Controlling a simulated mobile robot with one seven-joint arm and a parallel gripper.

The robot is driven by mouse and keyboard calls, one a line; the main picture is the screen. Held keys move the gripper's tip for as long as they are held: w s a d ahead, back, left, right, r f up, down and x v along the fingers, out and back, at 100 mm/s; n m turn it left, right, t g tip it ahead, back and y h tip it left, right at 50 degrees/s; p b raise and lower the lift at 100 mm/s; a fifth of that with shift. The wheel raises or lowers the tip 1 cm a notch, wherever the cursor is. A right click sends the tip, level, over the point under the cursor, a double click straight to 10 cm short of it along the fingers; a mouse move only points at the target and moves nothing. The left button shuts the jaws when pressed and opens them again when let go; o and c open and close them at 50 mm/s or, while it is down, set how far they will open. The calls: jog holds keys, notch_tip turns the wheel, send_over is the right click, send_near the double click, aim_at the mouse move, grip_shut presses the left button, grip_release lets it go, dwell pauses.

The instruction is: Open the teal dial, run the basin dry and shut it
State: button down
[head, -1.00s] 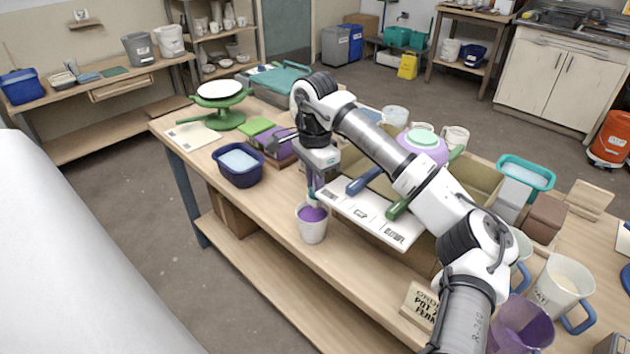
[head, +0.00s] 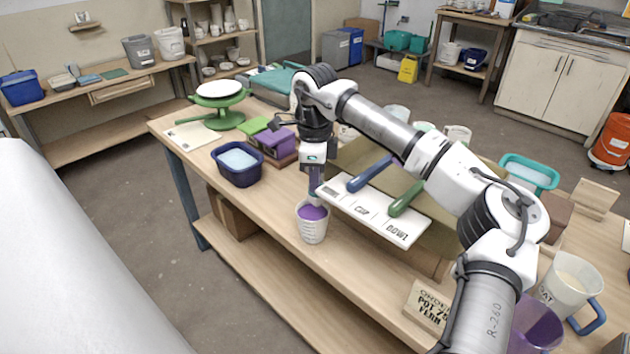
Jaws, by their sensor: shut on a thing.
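My gripper (head: 315,186) points down at the front edge of the bench, shut on a small part between its fingertips. A bit of teal-blue shows there, which looks like the teal dial, mostly hidden by the fingers. A white ribbed bucket (head: 312,228) is directly below, with purple liquid (head: 313,212) inside. To the right, a white labelled panel (head: 345,203) lies beneath a blue handle (head: 370,174) and a green handle (head: 405,198). I cannot make out the basin or its level; my arm covers much of the area behind the panel.
A dark blue tub (head: 238,178) with pale liquid and a purple block (head: 275,143) stand left of my gripper. A teal tub (head: 528,173), a large jug (head: 565,283) and a wooden sign (head: 428,306) are to the right. The floor in front is clear.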

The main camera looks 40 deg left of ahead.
jog(key=m+b, duration=0.1)
jog(key=m, duration=0.3)
jog(key=shift+w+m, duration=0.15)
jog(key=shift+m, duration=1.65)
jog(key=c, duration=1.8)
grip_release()
jog(key=shift+r, duration=0.1)
jog(key=shift+o, duration=0.2)
notch_tip(320, 180, up, 14)
jog(key=b, duration=0.1)
jog(key=shift+b, duration=0.3)
